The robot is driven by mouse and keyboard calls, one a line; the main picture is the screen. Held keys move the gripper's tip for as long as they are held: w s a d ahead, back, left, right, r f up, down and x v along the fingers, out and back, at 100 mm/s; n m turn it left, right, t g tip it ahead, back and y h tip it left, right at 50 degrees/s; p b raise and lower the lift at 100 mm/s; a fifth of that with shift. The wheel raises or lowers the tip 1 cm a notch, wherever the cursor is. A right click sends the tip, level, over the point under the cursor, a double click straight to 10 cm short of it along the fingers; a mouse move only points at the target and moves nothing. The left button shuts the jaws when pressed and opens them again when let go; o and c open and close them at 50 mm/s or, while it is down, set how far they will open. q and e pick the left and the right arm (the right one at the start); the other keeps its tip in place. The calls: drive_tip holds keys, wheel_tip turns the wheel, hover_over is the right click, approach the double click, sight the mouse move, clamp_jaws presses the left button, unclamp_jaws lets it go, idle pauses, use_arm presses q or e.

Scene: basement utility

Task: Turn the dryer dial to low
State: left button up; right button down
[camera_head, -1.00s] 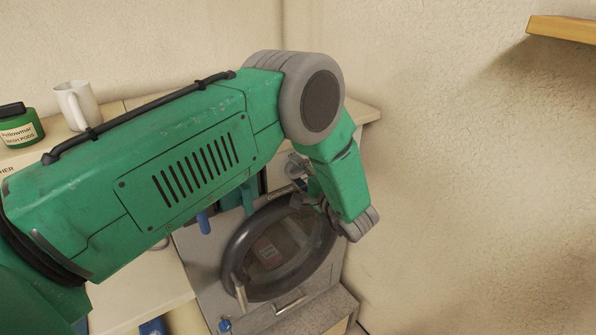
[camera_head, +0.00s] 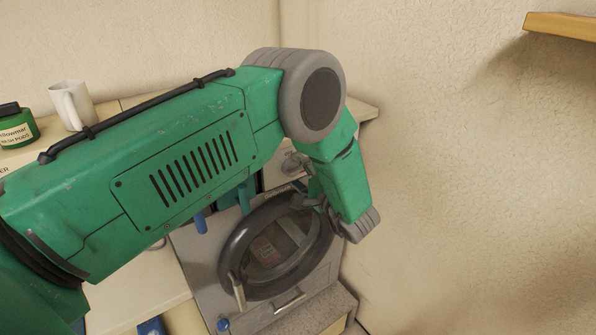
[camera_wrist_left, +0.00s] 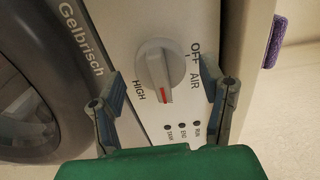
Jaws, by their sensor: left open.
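The dryer (camera_head: 205,262) stands in the corner, its round dark-rimmed door (camera_head: 240,238) partly behind my left arm. In the left wrist view the grey dial (camera_wrist_left: 154,62) is close, with its red mark pointing down, between the HIGH label (camera_wrist_left: 138,90) and the AIR label (camera_wrist_left: 194,78). An OFF label (camera_wrist_left: 195,52) is above AIR. I see no LOW label. My left gripper (camera_wrist_left: 163,88) is open, one finger on each side of the dial's lower end, with gaps showing. In the head view the gripper (camera_head: 316,198) is mostly hidden by its own wrist. My right gripper is not in view.
Several small indicator lights (camera_wrist_left: 182,125) sit below the dial. A white mug (camera_head: 72,105) and a green jar (camera_head: 17,127) stand on the left surface. Walls close off the back and right; a wooden shelf (camera_head: 560,27) is above.

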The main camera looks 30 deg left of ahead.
use_arm(q)
drive_tip(key=v, duration=1.1)
drive_tip(key=shift+w+d, duration=0.2)
drive_tip(key=shift+d, duration=0.05)
drive_tip(key=shift+f, duration=0.15)
drive_tip(key=s+a+f+t+h+b, duration=0.1)
drive_tip(key=s+f+h+b, duration=0.15)
drive_tip(key=f, duration=0.45)
drive_tip(key=s+a+f+m+t+h+b, duration=0.1)
drive_tip(key=f+h, duration=0.3)
drive_tip(key=f, duration=0.2)
drive_tip(key=s+a+f+t+h+b, duration=0.1)
drive_tip(key=s+f+h+b, duration=0.1)
drive_tip(key=f+h, duration=0.35)
drive_tip(key=s+f+n+g+h+b, duration=0.1)
drive_tip(key=s+f+g, duration=0.2)
drive_tip(key=s, duration=0.7)
drive_tip(key=s+f+n+g+h+b, duration=0.1)
drive_tip(key=s+f+n+g+h, duration=0.1)
drive_tip(key=s, duration=0.8)
drive_tip(key=s+f+n+g+h+b, duration=0.1)
drive_tip(key=s+f+g, duration=0.3)
drive_tip(key=s, duration=0.6)
wheel_tip(320, 180, down, 2)
drive_tip(key=shift+d+f+n+h+b, duration=0.15)
drive_tip(key=shift+d+n+h+b, duration=0.15)
drive_tip(key=shift+n+b, duration=0.25)
